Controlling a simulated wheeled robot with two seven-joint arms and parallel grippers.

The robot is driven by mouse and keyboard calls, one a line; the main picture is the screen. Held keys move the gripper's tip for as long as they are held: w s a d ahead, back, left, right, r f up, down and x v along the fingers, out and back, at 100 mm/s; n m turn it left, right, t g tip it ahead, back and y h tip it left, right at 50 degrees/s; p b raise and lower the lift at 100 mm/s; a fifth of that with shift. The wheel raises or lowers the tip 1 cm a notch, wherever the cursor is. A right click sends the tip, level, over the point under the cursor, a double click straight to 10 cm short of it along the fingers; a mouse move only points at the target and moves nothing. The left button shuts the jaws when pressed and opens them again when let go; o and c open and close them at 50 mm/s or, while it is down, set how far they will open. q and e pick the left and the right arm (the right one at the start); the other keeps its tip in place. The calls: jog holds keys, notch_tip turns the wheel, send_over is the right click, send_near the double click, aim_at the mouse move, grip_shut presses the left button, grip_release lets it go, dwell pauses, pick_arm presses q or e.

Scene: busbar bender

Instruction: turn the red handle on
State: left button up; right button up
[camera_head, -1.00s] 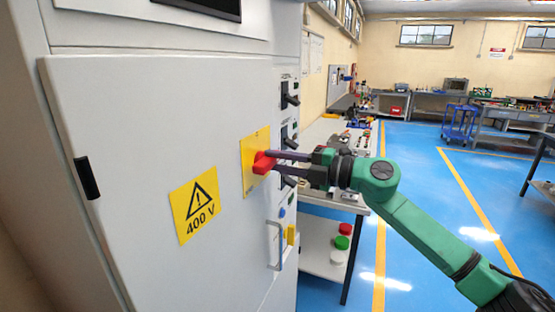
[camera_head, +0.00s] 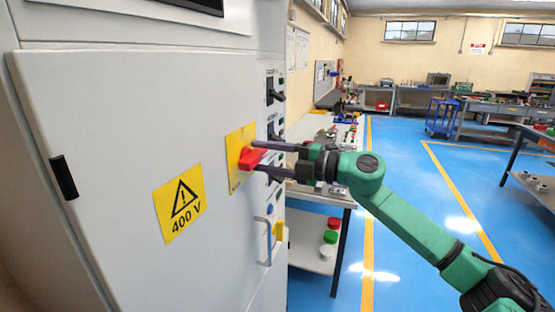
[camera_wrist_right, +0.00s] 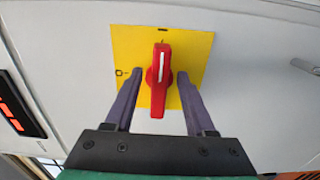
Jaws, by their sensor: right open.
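The red handle (camera_head: 250,159) is mounted on a yellow plate (camera_head: 238,140) on the grey cabinet door. In the right wrist view the red handle (camera_wrist_right: 160,80) stands upright in the picture, its white stripe towards a black mark at the top of the yellow plate (camera_wrist_right: 130,45). A round "O" mark shows at the plate's left edge. My right gripper (camera_head: 257,156) is open, with its two dark fingers on either side of the handle. In the right wrist view my right gripper (camera_wrist_right: 158,78) shows a gap to the handle on both sides. My left gripper is out of view.
A 400 V warning sign (camera_head: 180,204) is on the door, left of and below the handle. Black switches (camera_head: 274,96) and a door pull (camera_head: 264,241) lie along the cabinet's right side. A workbench (camera_head: 325,190) stands behind my right arm. Blue floor is clear further right.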

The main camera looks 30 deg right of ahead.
jog(key=shift+s+d+f+b, duration=0.15)
jog(key=shift+d+f+b, duration=0.1)
jog(key=shift+f+b, duration=0.1)
jog(key=b+v, duration=0.9)
jog(key=v, duration=0.5)
jog(key=shift+a+r, duration=0.15)
jog(key=shift+r, duration=0.15)
